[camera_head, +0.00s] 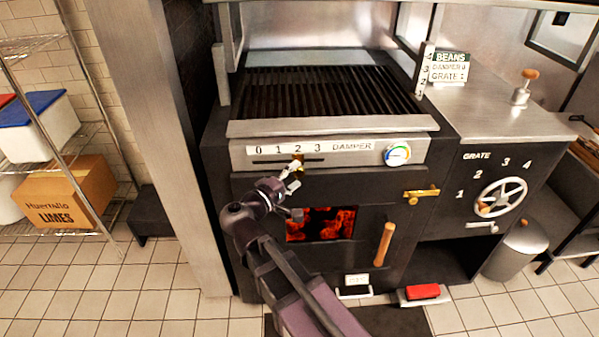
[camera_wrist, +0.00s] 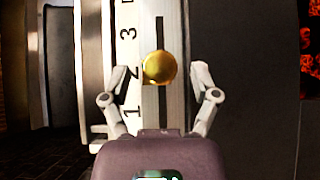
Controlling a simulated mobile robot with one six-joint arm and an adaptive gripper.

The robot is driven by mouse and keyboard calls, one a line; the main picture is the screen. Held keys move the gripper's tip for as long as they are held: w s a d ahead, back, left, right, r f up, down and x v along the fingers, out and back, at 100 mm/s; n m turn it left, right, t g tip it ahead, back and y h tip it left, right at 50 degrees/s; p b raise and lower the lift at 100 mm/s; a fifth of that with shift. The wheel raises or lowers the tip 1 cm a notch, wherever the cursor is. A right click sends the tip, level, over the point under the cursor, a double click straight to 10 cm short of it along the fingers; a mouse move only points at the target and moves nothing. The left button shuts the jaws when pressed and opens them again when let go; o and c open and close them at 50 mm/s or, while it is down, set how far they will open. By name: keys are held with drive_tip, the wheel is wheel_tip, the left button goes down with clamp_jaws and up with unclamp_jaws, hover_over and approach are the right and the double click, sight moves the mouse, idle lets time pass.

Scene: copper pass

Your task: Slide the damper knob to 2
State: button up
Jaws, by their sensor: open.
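The damper knob (camera_wrist: 159,67) is a round brass ball on a slot. In the wrist view it is level with or slightly past the 2, toward the 3; its exact setting is hard to tell. In the head view the damper scale (camera_head: 311,148) reads 0 to 3 from left to right, and the knob is under the 2, partly hidden by my gripper (camera_head: 291,172). In the wrist view my gripper (camera_wrist: 155,78) is open, with one finger on each side of the knob and visible gaps to both. No contact shows.
A round gauge (camera_head: 397,154) is right of the scale. Below are a brass latch (camera_head: 421,194), a wooden-handled door with a glowing window (camera_head: 321,224), and the grate wheel (camera_head: 500,197) further right. A metal post (camera_head: 178,140) stands at left. A BEANS card (camera_head: 449,68) stands above.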

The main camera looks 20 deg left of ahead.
drive_tip(key=v, duration=1)
idle(0.6)
drive_tip(key=w+d+f+m+g+h, duration=0.1)
drive_tip(key=w+d+f+m+g, duration=0.3)
drive_tip(key=d, duration=0.6)
drive_tip(key=w+d+f+m+g, duration=0.1)
drive_tip(key=w+d+f+g, duration=0.45)
drive_tip(key=d, duration=0.45)
drive_tip(key=s+d+f+m+g+y, duration=0.1)
drive_tip(key=d+f+m+g+y, duration=0.3)
drive_tip(key=d, duration=0.7)
drive_tip(key=s+d+f+m+g+y, duration=0.1)
drive_tip(key=d+f+m+g+y, duration=0.3)
drive_tip(key=d, duration=0.7)
wheel_tip(320, 180, up, 23)
drive_tip(key=p, duration=2.3)
drive_tip(key=shift+f+m+t+p, duration=0.2)
drive_tip(key=shift+m+t+p, duration=0.1)
drive_tip(key=shift+t+p, duration=0.15)
drive_tip(key=shift+d, duration=0.15)
wheel_tip(320, 180, up, 17)
drive_tip(key=p, duration=1.7)
